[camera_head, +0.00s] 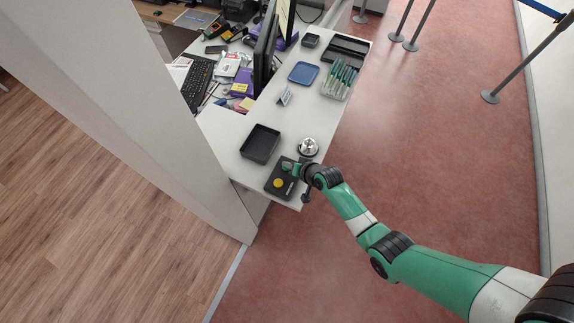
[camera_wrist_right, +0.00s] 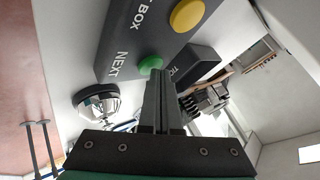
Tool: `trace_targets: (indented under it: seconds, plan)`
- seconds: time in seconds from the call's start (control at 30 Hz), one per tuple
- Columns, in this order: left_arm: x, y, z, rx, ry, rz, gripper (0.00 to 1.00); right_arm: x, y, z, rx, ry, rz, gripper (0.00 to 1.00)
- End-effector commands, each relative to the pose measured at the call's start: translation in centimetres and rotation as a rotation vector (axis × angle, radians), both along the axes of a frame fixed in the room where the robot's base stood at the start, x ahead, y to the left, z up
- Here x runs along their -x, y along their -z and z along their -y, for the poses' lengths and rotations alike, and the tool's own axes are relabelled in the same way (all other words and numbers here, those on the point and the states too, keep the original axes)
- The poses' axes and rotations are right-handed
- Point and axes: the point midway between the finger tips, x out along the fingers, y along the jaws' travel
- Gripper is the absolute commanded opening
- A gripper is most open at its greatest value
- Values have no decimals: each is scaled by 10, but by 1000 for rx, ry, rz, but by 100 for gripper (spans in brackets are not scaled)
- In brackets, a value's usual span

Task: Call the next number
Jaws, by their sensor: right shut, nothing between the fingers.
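A dark grey button box (camera_head: 283,190) lies at the near end of the counter. It carries a yellow button (camera_head: 278,183) and a green button (camera_wrist_right: 150,64). In the right wrist view the yellow button (camera_wrist_right: 187,14) is by the word BOX, and the green one is beside the word NEXT. My right gripper (camera_head: 292,168) is over the box at its green-button end. In the right wrist view its shut, empty fingers (camera_wrist_right: 160,76) reach to the edge of the green button. I cannot tell whether they touch it. My left gripper is not in view.
A silver bell (camera_head: 308,146) stands just behind the box, close to my right gripper. A black tray (camera_head: 260,143) lies to its left. A pale wall stands at left.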

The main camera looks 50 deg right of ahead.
Motion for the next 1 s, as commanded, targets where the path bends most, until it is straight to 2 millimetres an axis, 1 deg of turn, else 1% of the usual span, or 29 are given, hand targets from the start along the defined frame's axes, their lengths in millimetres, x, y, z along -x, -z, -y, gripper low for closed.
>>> trace_targets:
  seconds: [0.27, 0.53, 0.83, 0.93, 1.0]
  plan:
    - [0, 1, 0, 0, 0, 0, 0, 0, 2, 0, 0, 0, 0, 0]
    - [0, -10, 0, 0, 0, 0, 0, 0, -10, 0, -1, -1, -1, 0]
    - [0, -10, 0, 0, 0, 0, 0, 0, -10, 0, 0, 0, 0, 0]
    - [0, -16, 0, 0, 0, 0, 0, 0, -17, 0, 0, 0, 0, 0]
    - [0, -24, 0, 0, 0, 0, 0, 0, -25, 0, 0, 0, 0, 0]
